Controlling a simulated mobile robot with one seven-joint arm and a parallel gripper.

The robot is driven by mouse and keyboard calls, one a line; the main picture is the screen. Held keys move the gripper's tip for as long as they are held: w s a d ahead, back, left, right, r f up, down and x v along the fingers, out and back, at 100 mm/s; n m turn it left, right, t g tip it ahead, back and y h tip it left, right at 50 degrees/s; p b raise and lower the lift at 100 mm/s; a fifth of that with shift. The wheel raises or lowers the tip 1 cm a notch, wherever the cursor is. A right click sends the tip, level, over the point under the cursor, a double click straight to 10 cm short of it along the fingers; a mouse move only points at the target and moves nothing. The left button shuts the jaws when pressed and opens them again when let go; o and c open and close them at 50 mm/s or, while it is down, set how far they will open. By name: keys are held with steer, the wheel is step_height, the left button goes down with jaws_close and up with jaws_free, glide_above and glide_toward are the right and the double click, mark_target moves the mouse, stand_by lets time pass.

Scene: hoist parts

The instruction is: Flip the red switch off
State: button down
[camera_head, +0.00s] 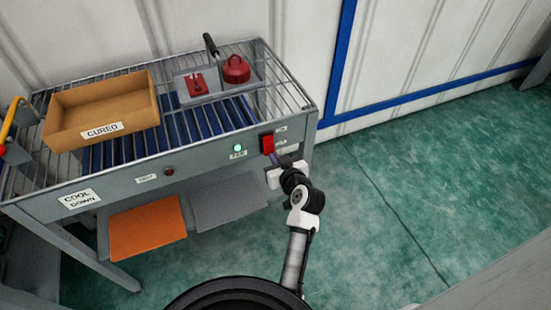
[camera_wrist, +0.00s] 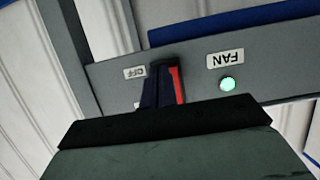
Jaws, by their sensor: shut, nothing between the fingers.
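The red switch (camera_head: 267,144) is on the front panel of the grey cool-down table, at its right end. In the wrist view a red strip of the switch (camera_wrist: 178,86) shows beside my dark fingers; the rest of it is hidden behind them. My gripper (camera_wrist: 158,72) is shut and empty, its fingertips right at the switch; I cannot tell whether they touch it. In the head view my gripper (camera_head: 277,161) is just below and right of the switch. An OFF label (camera_wrist: 134,73) appears upside down. The green FAN light (camera_wrist: 228,84) is lit.
The table's wire rack (camera_head: 290,93) carries an orange-brown CURED box (camera_head: 64,108) and a grey tray (camera_head: 213,94) with red parts. Orange (camera_head: 147,232) and grey mats lie below. Floor to the right is clear.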

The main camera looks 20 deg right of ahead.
steer(key=t+b, duration=0.1)
steer(key=b, duration=0.4)
steer(key=f+t+b, duration=0.1)
steer(key=b, duration=0.3)
steer(key=shift+w+t+b, duration=0.35)
steer(key=shift+t+b, duration=0.05)
steer(key=shift+s+f, duration=0.1)
